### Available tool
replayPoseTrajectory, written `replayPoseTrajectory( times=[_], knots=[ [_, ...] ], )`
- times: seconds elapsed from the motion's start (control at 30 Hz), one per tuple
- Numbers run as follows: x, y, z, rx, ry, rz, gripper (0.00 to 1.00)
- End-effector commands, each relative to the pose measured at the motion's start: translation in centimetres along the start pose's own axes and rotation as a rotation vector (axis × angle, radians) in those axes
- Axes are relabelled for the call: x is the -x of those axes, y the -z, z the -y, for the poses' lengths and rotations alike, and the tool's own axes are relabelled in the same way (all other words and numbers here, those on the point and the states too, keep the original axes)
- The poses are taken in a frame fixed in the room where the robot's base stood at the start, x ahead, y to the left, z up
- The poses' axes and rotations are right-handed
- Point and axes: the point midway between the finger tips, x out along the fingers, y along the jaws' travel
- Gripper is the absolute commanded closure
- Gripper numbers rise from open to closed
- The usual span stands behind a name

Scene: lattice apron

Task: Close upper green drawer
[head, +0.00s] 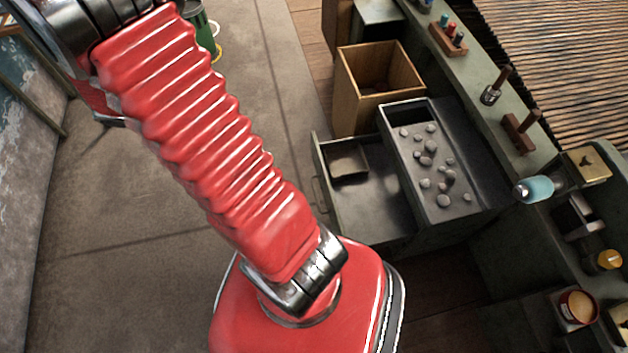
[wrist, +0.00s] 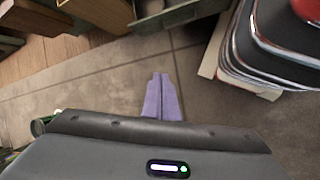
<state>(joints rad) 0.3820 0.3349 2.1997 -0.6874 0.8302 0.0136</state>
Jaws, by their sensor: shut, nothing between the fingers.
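In the head view, a dark grey-green drawer (head: 375,207) is pulled out from the bench towards the left. Its front with a bar handle (head: 319,195) faces left. In the wrist view, my gripper (wrist: 161,97) shows as two purple fingers pressed together, empty, above the floor. A greenish edge (wrist: 180,14), probably the drawer's, shows at the top, apart from the fingertips. My gripper is hidden in the head view.
A grey tray of stones (head: 388,119) stands right of the drawer. An open wooden box (head: 349,108) stands behind it. Tools and jars line the bench (head: 467,75). A green bucket (head: 203,36) stands far back. The concrete floor (head: 110,230) at left is clear.

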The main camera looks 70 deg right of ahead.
Motion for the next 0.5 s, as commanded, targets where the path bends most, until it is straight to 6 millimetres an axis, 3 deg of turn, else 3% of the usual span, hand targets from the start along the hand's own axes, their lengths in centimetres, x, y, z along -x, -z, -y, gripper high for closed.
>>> replayPoseTrajectory(
  times=[0.5],
  knots=[
    [-14.3,-1.0,-0.7,0.178,0.015,0.203,1.00]
  ],
)
